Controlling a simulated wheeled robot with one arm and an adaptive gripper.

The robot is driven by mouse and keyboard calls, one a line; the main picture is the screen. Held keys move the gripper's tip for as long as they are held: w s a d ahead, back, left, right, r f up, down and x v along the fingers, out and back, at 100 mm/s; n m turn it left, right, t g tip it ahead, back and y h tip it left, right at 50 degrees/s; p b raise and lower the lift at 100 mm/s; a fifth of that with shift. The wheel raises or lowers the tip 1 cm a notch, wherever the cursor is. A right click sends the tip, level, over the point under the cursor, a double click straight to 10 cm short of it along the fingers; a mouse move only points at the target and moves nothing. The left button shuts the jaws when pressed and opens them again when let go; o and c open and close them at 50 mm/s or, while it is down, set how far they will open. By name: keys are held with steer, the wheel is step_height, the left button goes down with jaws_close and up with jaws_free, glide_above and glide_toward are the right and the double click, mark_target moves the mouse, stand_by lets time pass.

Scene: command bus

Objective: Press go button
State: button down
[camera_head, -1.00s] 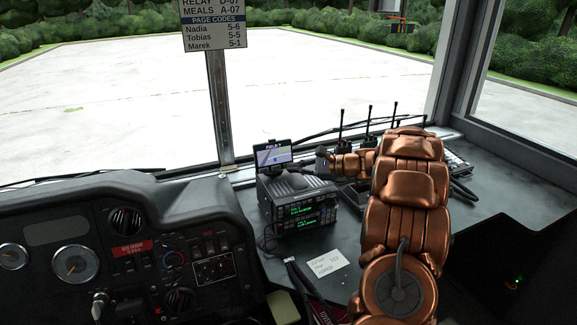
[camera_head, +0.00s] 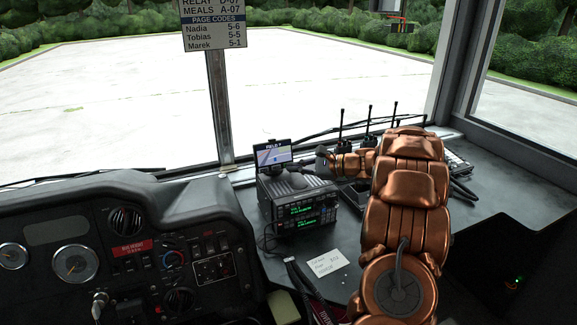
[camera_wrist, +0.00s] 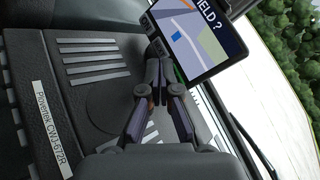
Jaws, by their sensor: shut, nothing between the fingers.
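A small screen (camera_head: 272,154) stands on top of a dark radio unit (camera_head: 272,190) on the dash shelf. In the wrist view the screen (camera_wrist: 192,45) shows a map and a title that reads "FIELD ?". My gripper (camera_wrist: 160,75) is shut and empty, with its fingertips at the screen's lower left edge. I cannot tell whether they touch it. A green sliver (camera_wrist: 179,73) shows just beside the fingertips, mostly hidden by them. No word "go" is readable. In the head view my gripper (camera_head: 322,154) is small, just right of the screen.
Several handheld radios (camera_head: 368,122) stand behind my arm. A paper note (camera_head: 327,263) lies on the shelf. A sign (camera_head: 213,22) hangs above with page codes. The dashboard (camera_head: 120,265) with gauges is at left. The radio unit's vented top (camera_wrist: 95,70) lies below my gripper.

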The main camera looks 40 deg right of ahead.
steer(key=shift+w, duration=0.1)
steer(key=shift+w+d+f, duration=0.1)
steer(key=shift+w, duration=0.2)
steer(key=shift+w+d+p, duration=0.1)
steer(key=shift+w+p, duration=0.2)
steer(key=shift+p, duration=0.1)
stand_by(0.7)
steer(key=shift+s, duration=0.1)
stand_by(0.3)
steer(key=shift+s+a, duration=0.2)
steer(key=shift+s, duration=0.4)
steer(key=shift+s, duration=0.1)
steer(key=shift+s+a+r+b, duration=0.2)
steer(key=shift+s+r, duration=0.05)
steer(key=shift+s, duration=0.5)
steer(key=shift+s+a+r+b, duration=0.15)
steer(key=shift+s+a+r, duration=0.05)
steer(key=shift+s, duration=0.6)
steer(key=shift+s+a+r+b, duration=0.2)
steer(key=shift+s+r, duration=0.05)
steer(key=shift+s, duration=0.5)
